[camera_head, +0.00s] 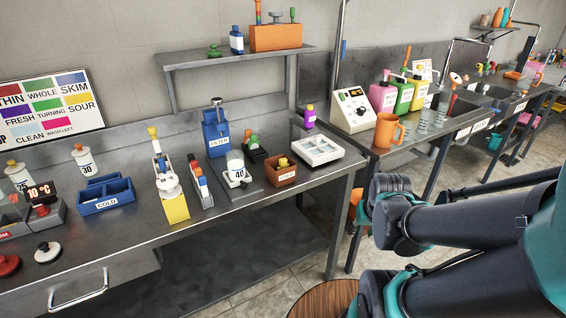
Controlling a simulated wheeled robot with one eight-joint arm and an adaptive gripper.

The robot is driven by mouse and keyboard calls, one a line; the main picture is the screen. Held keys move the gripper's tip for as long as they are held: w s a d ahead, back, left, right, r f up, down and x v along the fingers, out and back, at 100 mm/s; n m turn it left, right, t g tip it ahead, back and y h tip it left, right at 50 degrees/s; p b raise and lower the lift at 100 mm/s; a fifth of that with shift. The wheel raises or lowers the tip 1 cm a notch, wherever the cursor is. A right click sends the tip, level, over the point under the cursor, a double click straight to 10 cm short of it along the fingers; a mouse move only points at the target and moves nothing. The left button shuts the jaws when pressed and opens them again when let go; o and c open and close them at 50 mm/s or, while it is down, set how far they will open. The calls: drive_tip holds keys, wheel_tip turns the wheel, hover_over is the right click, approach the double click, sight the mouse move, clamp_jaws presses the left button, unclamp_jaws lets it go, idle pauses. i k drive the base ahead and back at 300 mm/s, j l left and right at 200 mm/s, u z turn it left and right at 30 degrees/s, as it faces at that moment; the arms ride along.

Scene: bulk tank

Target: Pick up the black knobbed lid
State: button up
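A small round black-and-white knobbed piece (47,252) lies on the steel bench at the far left front. It is the closest match to the black knobbed lid, though its colours are hard to separate at this size. A red knobbed lid (8,265) lies left of it, and a green knobbed lid (214,51) sits on the wall shelf. My arm enters from the right, far from these lids. I see dark and teal links of it, but no gripper fingers.
Blue trays (106,196), a yellow stand (173,205), a blue filter holder (216,133) and a white tray (317,150) crowd the steel bench (135,232). Its front middle is clear. A drawer handle (78,290) sticks out below. A round brown top (323,300) stands at bottom centre.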

sight(47, 251)
drive_tip(key=u, duration=2.3)
